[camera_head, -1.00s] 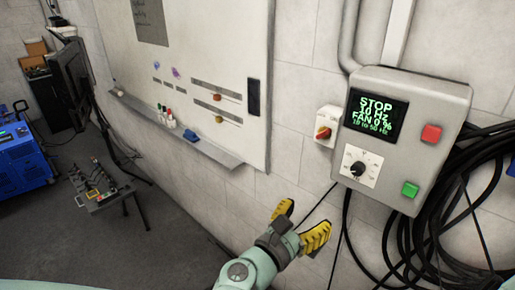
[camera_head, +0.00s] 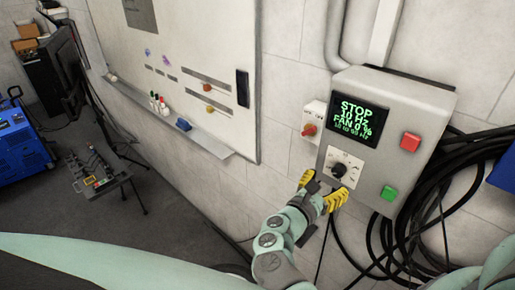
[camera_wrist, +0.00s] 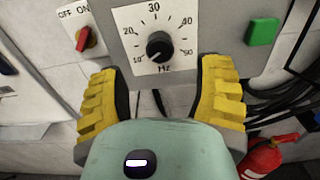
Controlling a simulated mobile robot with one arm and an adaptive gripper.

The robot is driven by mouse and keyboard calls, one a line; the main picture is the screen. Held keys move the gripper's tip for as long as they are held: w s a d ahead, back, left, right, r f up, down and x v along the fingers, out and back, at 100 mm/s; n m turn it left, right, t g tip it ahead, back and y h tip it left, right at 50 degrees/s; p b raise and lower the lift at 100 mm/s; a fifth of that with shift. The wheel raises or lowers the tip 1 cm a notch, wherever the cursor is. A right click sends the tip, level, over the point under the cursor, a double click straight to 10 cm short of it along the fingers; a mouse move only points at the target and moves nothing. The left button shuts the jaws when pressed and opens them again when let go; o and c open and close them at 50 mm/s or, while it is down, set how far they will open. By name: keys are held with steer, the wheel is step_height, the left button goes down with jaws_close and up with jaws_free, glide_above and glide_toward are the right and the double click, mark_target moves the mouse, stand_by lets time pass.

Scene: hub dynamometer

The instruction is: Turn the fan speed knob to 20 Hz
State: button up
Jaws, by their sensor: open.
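The fan speed knob (camera_head: 338,170) is a black dial on a white scale plate, low on the grey control box (camera_head: 433,105). In the wrist view the knob (camera_wrist: 160,46) sits ahead of and between the fingers, its scale running from 10 to 50 Hz and its pointer toward 10. The display (camera_head: 357,119) reads STOP, 10 Hz, FAN 0 %. My gripper (camera_head: 321,192) is open, its yellow-padded fingers just below the knob. In the wrist view my gripper (camera_wrist: 160,100) shows both fingers apart, with nothing between them.
A red switch (camera_head: 309,130) marked OFF/ON is left of the box. A red button (camera_head: 410,142) and a green button (camera_head: 389,193) are right of the knob. Black cables (camera_head: 440,190) hang at the right. A red extinguisher (camera_wrist: 265,157) shows at lower right.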

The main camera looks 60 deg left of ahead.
mark_target(336, 174)
steer(key=p+x, duration=0.1)
steer(key=x, duration=0.3)
steer(key=shift+w+a+r+p, duration=0.1)
steer(key=shift+w+a+p, duration=0.05)
steer(key=shift+w+p, duration=0.2)
steer(key=shift+w, duration=0.55)
jaws_close()
